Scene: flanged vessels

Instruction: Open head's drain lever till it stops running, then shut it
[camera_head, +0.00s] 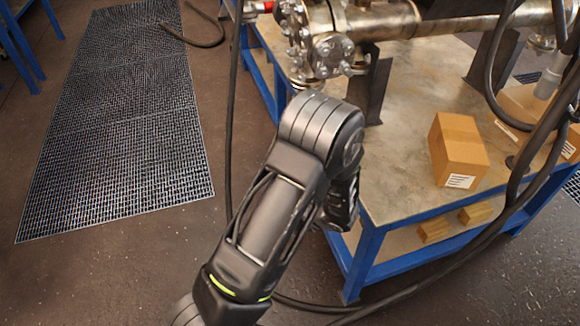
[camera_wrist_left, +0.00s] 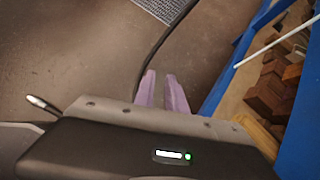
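The flanged metal vessel (camera_head: 375,20) lies along the top of the head view, its bolted end flange (camera_head: 297,40) at the left. A small red part (camera_head: 265,6) shows at the top edge beside this end; I cannot tell whether it is the drain lever. No running liquid is visible. My left arm rises through the middle of the head view, its gripper mostly hidden behind the wrist. In the left wrist view my left gripper (camera_wrist_left: 162,80) has its two pale purple fingers apart, nothing between them, above the floor beside the bench. My right gripper is out of view.
The blue-framed bench (camera_head: 400,190) carries a cardboard box (camera_head: 458,150). Dark hoses (camera_head: 232,110) hang left and right of it. Wooden blocks (camera_wrist_left: 272,85) lie on its lower shelf. A floor grating (camera_head: 120,130) lies left, with open floor around it.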

